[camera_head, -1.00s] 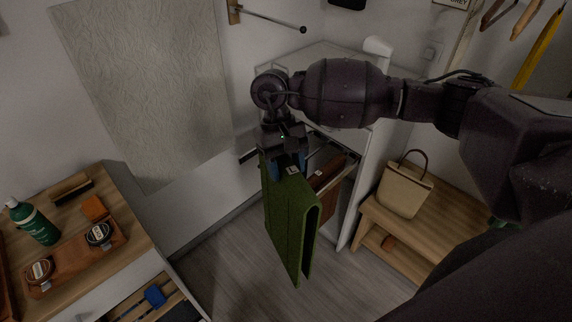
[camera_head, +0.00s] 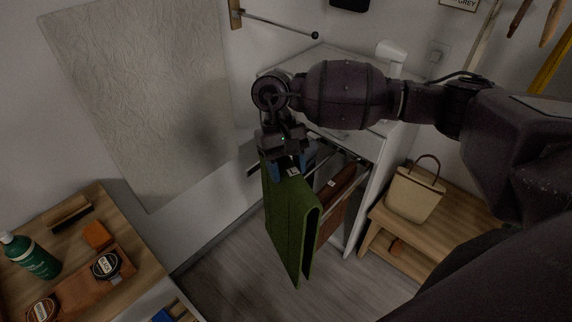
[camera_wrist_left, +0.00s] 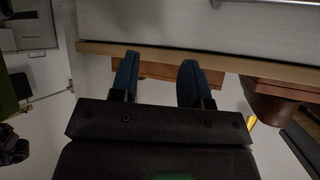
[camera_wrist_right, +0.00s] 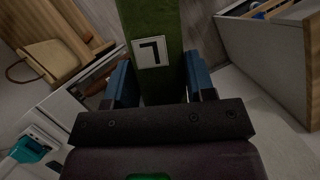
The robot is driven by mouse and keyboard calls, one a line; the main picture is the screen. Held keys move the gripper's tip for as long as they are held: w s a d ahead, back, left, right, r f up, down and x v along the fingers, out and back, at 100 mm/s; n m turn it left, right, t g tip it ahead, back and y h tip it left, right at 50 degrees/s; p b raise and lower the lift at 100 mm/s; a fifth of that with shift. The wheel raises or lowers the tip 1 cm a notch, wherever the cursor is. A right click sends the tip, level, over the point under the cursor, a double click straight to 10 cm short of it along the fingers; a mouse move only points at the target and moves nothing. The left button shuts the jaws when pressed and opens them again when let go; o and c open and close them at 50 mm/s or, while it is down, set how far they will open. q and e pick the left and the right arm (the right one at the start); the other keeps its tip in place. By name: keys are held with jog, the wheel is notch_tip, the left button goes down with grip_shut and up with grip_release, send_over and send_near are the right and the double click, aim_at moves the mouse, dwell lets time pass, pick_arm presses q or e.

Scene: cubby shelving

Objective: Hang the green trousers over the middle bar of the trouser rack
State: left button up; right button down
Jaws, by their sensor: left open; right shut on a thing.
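The green trousers (camera_head: 290,225) hang folded in two from my right gripper (camera_head: 291,168), which is shut on their upper fold. In the right wrist view the trousers (camera_wrist_right: 152,20) run between the blue fingers, with a white label showing. The trouser rack (camera_head: 345,165) extends from the white cabinet, just behind and to the right of the trousers. Brown trousers (camera_head: 337,195) hang on one of its bars. My arm and the green trousers hide much of the rack, so I cannot tell which bar is the middle one. My left gripper (camera_wrist_left: 158,75) is open and empty, beside a wooden edge.
A wooden bench (camera_head: 455,228) with a beige bag (camera_head: 414,192) stands right of the cabinet. A wooden-topped dresser (camera_head: 142,262) at left carries a green bottle (camera_head: 32,258), tins and brushes. Grey floor (camera_head: 225,270) lies free between them.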

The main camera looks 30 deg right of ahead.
aim_at(276, 192)
jog(key=a+f, duration=0.1)
jog(key=s+a+f+b, duration=0.1)
jog(key=f, duration=0.1)
jog(key=a+f+b, duration=0.1)
jog(key=f, duration=0.1)
jog(key=shift+s+a, duration=0.1)
jog(key=shift+s, duration=0.15)
jog(key=w+a+f+m+t+y+b, duration=0.2)
jog(key=w+a+f+m+b, duration=0.1)
jog(key=f+m, duration=0.6)
jog(key=w+a+f+m+t+y+b, duration=0.1)
jog(key=w+a+f+m+y+b, duration=0.15)
jog(key=f+m, duration=0.55)
jog(key=w+d+f+m+t+h+b, duration=0.1)
jog(key=w+f+m+h, duration=0.2)
jog(key=m, duration=1.3)
jog(key=w+d+f+m+t+h+b, duration=0.1)
jog(key=f+m+h, duration=0.4)
jog(key=m, duration=1.1)
jog(key=w+d+t, duration=0.1)
jog(key=w, duration=0.1)
jog(key=shift+w+m, duration=0.3)
jog(key=shift+w, duration=0.1)
